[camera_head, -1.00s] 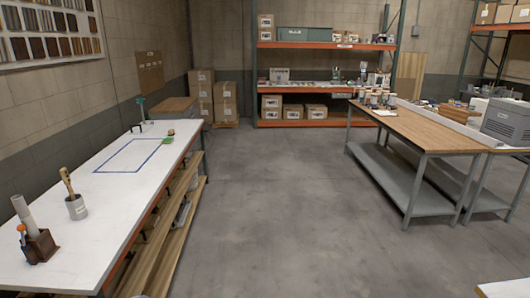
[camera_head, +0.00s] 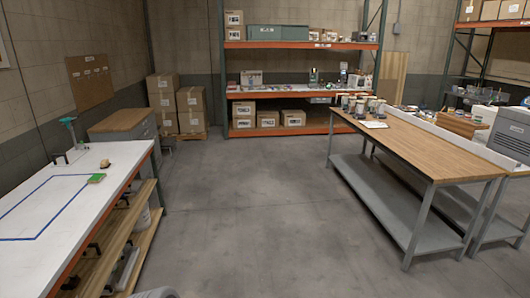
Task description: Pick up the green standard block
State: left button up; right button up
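A small flat green object (camera_head: 97,178) lies on the white-topped table (camera_head: 45,220) at the left, at the corner of a blue taped outline and near the table's right edge. It is the only green block-like thing I can pick out on this table, but it is too small to tell for sure that it is the green standard block. Neither of my grippers is in view.
A small tan object (camera_head: 105,163) and a green-topped stand (camera_head: 68,122) are farther back on the table. A wooden workbench (camera_head: 420,140) with several cans stands right. An orange-beamed rack (camera_head: 290,45) and cartons (camera_head: 163,92) are behind. The middle floor is clear.

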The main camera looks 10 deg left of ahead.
aim_at(96, 178)
jog(key=i, duration=2.1)
jog(key=u, duration=0.65)
jog(key=i, duration=1.65)
jog(key=u, duration=2.2)
jog(key=i, duration=1.1)
jog(key=u, duration=0.6)
